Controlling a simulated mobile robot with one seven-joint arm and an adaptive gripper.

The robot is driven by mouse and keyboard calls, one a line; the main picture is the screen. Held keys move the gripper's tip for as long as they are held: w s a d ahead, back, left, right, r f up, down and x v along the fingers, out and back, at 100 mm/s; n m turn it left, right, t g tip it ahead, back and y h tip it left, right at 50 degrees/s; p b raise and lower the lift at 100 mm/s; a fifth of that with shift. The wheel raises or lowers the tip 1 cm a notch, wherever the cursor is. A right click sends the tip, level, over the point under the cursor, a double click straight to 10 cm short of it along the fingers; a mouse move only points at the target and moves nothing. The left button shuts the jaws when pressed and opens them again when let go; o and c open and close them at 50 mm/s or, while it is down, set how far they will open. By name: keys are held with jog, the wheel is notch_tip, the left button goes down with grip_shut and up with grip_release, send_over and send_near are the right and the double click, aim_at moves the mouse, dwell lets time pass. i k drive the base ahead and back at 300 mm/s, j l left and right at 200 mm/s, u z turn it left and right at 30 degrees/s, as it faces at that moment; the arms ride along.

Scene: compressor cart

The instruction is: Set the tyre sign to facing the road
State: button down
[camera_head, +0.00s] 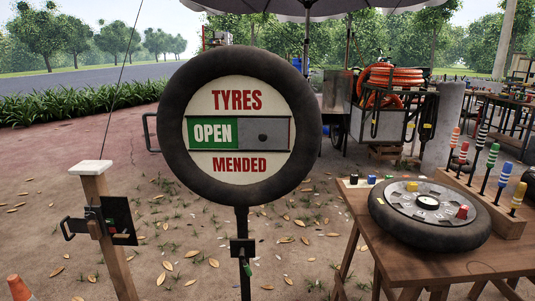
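The tyre sign (173,110) stands upright in the centre on a dark post (242,218). It is a black tyre around a cream disc reading "TYRES" and "MENDED", with a green "OPEN" panel (213,132) and a dark round knob (263,138) in the slot between. This lettered face is toward me. A small dark bracket with a green-tipped lever (247,269) is on the post below the tyre. The road (100,80) runs across the back left, behind the sign. My gripper is not in view.
A wooden post (105,225) with a dark switch box and handle stands left. A wooden table (390,255) at right holds a wheel (428,240) and a rack of coloured tools. Behind is a cart with orange hose (390,80). Leaf-strewn ground around the sign is mostly clear.

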aim_at(200, 108)
jog(key=j, duration=0.85)
jog(key=i+j, duration=0.15)
jog(key=j, duration=0.65)
